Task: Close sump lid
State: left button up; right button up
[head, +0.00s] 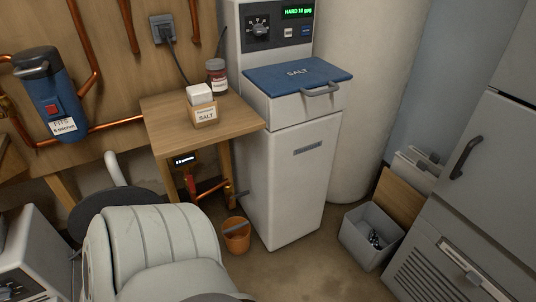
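A dark, round, flat disc (112,201) shows at the lower left of the head view, and it may be the sump lid. A white pipe (115,168) rises at its back edge. A large pale rounded body in front, likely mine, hides the near part of the disc. I cannot tell whether the disc is open or closed, and no sump opening is visible. Neither of my grippers shows in this view.
A water softener (290,185) with a blue salt lid (298,74) stands at centre. A wooden table (167,126) holds a salt box (201,107) and a jar (216,79). An orange bucket (237,240) and a grey bin (357,244) stand on the floor, with clear floor between them.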

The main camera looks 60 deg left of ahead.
aim_at(79, 219)
jog(key=u, duration=3.2)
